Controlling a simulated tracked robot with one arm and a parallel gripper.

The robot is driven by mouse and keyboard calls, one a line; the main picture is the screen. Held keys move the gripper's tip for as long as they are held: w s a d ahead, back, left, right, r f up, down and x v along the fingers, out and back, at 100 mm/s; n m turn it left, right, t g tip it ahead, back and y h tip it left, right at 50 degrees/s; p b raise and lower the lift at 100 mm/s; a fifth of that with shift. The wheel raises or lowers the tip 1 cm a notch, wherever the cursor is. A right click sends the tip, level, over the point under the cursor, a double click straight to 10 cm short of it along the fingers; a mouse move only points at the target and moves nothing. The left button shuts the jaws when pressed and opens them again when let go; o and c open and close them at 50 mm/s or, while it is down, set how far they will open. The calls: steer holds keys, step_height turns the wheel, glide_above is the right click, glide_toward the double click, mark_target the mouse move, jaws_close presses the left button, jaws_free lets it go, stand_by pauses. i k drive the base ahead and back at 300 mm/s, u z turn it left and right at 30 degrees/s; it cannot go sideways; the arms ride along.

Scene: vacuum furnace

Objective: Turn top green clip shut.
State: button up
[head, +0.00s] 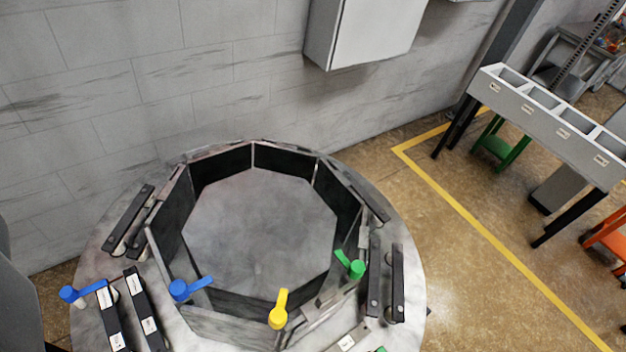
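The top green clip (356,269) is a small green lever at the right side of the furnace's octagonal opening. Its handle points up and left, toward the opening. Whether it is turned shut is hard to tell at this size. A bit of another green part (380,349) shows at the bottom edge, mostly cut off. The round grey furnace (405,225) has dark panels around its octagonal opening. My gripper is not in view.
A yellow clip (279,310) and two blue clips (179,289) (69,294) sit along the near and left rim. A grey wall cabinet (370,35) hangs behind. A compartment table (545,110) stands right; the floor between is clear.

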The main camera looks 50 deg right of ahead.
mark_target(355, 270)
steer(key=u, duration=0.05)
steer(key=k, duration=1.15)
steer(key=z, duration=0.8)
steer(key=i, duration=0.95)
